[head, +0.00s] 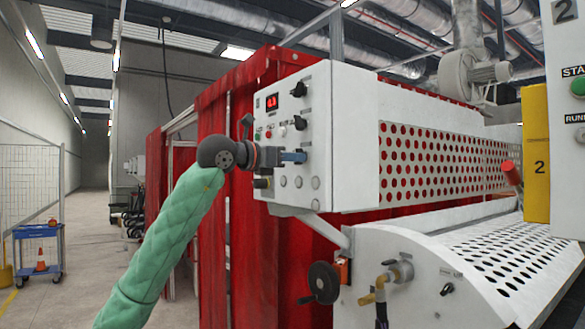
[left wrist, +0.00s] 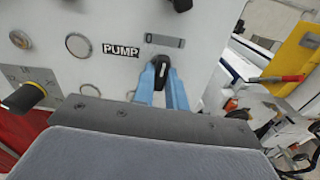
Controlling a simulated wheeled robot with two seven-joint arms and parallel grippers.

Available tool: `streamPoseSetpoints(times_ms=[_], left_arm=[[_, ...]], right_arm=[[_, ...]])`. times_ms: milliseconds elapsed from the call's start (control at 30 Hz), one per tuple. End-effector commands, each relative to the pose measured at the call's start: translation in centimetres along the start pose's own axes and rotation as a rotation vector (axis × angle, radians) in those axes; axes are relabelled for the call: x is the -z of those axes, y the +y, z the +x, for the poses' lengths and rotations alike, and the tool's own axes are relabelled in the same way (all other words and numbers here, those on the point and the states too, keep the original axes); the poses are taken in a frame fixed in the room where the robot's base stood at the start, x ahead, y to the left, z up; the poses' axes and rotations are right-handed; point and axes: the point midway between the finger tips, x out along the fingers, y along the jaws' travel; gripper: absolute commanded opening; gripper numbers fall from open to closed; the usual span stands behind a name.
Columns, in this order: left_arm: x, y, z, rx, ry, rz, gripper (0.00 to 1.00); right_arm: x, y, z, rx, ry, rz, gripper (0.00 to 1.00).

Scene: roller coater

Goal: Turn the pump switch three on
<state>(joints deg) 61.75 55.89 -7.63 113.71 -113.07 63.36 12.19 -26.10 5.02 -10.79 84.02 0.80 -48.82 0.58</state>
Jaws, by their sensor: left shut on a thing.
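A white control box (head: 330,110) stands in front of me with a red digital display, black knobs and several round buttons on its face. My left gripper (head: 293,157) reaches its lower face with blue fingers. In the left wrist view the fingers (left wrist: 162,88) are shut on a black rotary switch (left wrist: 161,72), one finger on each side. The word PUMP (left wrist: 120,50) is printed to its left, and a grey plate marked 0 (left wrist: 165,41) sits just above it. The gripper hides the switch in the head view. My right gripper is not in view.
Other black knobs (head: 298,90) sit above on the box, and a yellow-marked knob (left wrist: 27,96) is nearby. Red curtains (head: 265,245) hang behind. Below are a handwheel (head: 323,282) and a perforated roller cover (head: 500,250). A blue cart (head: 38,250) stands far left.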

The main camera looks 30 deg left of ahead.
Motion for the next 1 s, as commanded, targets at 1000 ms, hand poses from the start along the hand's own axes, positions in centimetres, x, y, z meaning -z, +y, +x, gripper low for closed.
streamPoseSetpoints(times_ms=[1000], left_arm=[[0.0, 0.1, 0.0, 0.000, 0.000, 0.471, 0.00]], right_arm=[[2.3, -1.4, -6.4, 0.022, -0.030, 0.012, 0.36]])
